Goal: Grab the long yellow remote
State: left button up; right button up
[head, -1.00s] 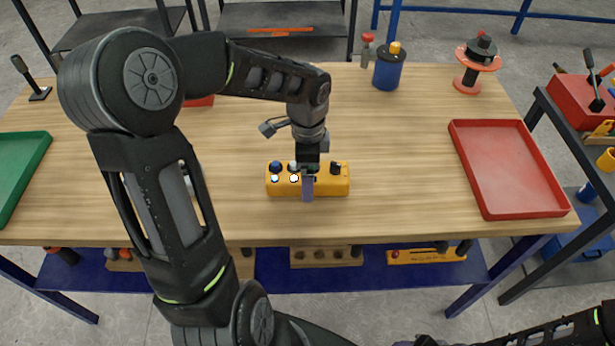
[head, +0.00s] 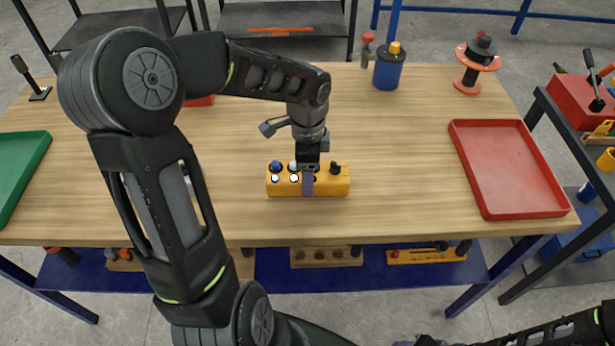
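The long yellow remote (head: 328,188) lies crosswise on the wooden table near its front edge. Dark knobs, white round spots and a black switch sit on its top. My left gripper (head: 308,184) points down over its middle. Its near finger lies against the remote's front face; the far finger is hidden behind the hand and remote. The gripper appears shut on the remote, which rests on the table. Part of my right arm shows at the bottom right edge; its gripper is out of the frame.
A red tray (head: 462,150) lies at the right and a green tray (head: 40,150) at the left edge. A blue canister (head: 388,72) and an orange-black spool (head: 478,66) stand at the back right. The table between the remote and red tray is clear.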

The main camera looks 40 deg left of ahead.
pick_arm(q)
jog(key=shift+c, duration=0.9)
jog(key=shift+r, duration=0.2)
notch_tip(320, 180, up, 10)
jog(key=shift+f+b, duration=0.15)
jog(key=shift+b, duration=0.2)
